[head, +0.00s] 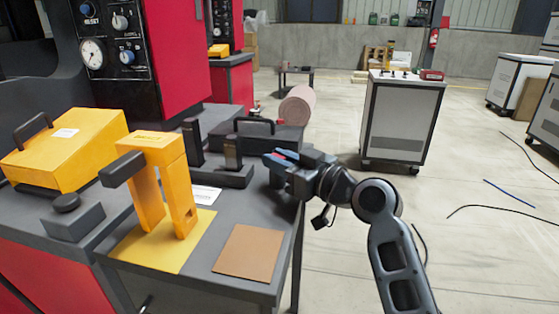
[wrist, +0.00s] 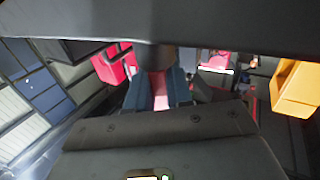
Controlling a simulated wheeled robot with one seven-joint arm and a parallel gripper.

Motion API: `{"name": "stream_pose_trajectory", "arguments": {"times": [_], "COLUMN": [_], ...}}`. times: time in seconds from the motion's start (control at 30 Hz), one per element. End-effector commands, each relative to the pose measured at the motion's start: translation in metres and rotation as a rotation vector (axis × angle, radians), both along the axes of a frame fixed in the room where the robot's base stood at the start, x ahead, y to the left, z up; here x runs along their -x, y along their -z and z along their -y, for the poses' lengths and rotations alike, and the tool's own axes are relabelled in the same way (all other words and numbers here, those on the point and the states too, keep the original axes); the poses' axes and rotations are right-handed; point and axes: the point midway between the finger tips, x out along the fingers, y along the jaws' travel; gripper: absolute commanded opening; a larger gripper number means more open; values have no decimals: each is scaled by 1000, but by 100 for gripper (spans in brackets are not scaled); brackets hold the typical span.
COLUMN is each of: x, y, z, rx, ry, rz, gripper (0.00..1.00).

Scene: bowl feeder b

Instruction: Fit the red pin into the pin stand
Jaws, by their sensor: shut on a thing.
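My gripper (head: 276,160) is at the right edge of the dark bench, level with the grey fixtures and pointing left. Its blue fingers (wrist: 157,92) are shut on the red pin (wrist: 159,90), which shows as a pinkish-red strip between them. In the head view only a little red (head: 279,157) shows at the fingertips. The pin's far end is hidden. A dark grey stand with upright posts (head: 232,177) is on the bench just left of the gripper, apart from it. I cannot tell for certain that this is the pin stand.
A yellow arch-shaped fixture (head: 167,145) stands on a yellow plate (head: 135,253) at the front. A brown pad (head: 247,253) lies to its right. A yellow case (head: 65,150) is at left, and a dark handled box (head: 262,137) is behind the stand.

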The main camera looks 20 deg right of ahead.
Motion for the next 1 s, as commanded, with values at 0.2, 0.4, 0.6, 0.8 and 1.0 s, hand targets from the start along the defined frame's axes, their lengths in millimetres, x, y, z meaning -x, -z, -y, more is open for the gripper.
{"name": "stream_pose_trajectory", "arguments": {"times": [0.2, 0.4, 0.6, 0.8, 1.0], "x": [0, 0, 0, 2, 24], "y": [1, 1, 0, 0, 0], "z": [0, 0, 0, 1, 11], "rx": [0, 0, 0, 0, 1], "ry": [0, 0, 0, 0, 3], "rz": [-1, -1, 0, -1, 0], "gripper": [0, 39, 50, 50, 50]}}
